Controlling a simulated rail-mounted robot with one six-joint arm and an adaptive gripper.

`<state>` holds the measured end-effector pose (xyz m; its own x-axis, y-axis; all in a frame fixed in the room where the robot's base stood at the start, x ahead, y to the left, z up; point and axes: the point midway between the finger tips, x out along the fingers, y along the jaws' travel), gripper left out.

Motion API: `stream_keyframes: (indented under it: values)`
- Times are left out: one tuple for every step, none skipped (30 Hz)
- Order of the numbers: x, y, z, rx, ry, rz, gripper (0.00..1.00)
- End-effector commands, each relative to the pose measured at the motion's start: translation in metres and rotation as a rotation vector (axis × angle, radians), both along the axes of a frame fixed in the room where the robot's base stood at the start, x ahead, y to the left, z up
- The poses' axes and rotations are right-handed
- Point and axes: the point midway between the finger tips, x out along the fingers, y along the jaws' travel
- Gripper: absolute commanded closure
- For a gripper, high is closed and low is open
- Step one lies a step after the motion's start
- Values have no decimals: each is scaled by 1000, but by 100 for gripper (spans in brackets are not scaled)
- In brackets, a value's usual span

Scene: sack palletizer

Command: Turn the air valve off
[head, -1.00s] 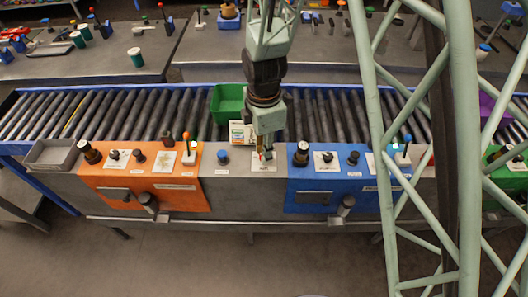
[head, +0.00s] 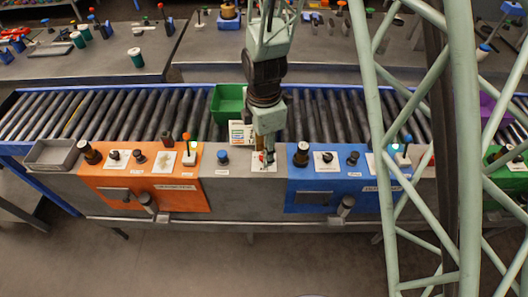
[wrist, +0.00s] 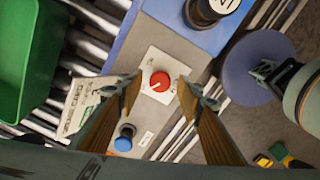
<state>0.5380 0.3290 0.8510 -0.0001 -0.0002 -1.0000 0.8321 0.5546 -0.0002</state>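A red round knob (wrist: 160,82) with a pale pointer line sits on a white plate (wrist: 152,58) in the wrist view; it appears to be the air valve. In the head view the plate lies on the grey panel between the orange and blue panels, and only a bit of red (head: 271,158) shows beside my fingers. My gripper (wrist: 157,86) is open, with one wooden-looking finger on each side of the knob. Gaps show between the fingers and the knob in the wrist view. The plate's lettering is too small to read.
A blue button (wrist: 123,144) is close to the knob. The orange panel (head: 120,188) and blue panel (head: 330,200) carry several knobs and levers on either side. A green bin (head: 226,103) and a printed card (head: 240,133) stand behind, by the roller conveyor (head: 150,115).

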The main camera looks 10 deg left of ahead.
Motion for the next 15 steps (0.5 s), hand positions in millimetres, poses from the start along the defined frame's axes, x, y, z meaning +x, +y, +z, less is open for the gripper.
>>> stream_keyframes:
  values:
    - [0, 0, 1, 1, -1, 0, 66]
    - [0, 0, 2, 1, -1, 0, 66]
    - [0, 0, 3, 1, -1, 0, 66]
    - [0, 0, 4, 1, -1, 0, 66]
    - [0, 0, 5, 1, -1, 0, 66]
    - [1, 0, 7, 1, -2, 0, 66]
    - [1, 0, 8, 1, -2, 0, 66]
    - [1, 0, 10, 1, -2, 0, 66]
    - [1, 0, 13, 1, -2, 0, 66]
    - [1, 0, 15, 1, -2, 0, 66]
    - [0, 0, 17, 1, -1, 0, 66]
    - [0, 0, 20, 1, -1, 0, 66]
    - [0, 0, 23, 1, -2, 0, 66]
    - [1, 0, 26, 2, -2, 0, 66]
    - [1, 1, 30, 2, -2, 0, 66]
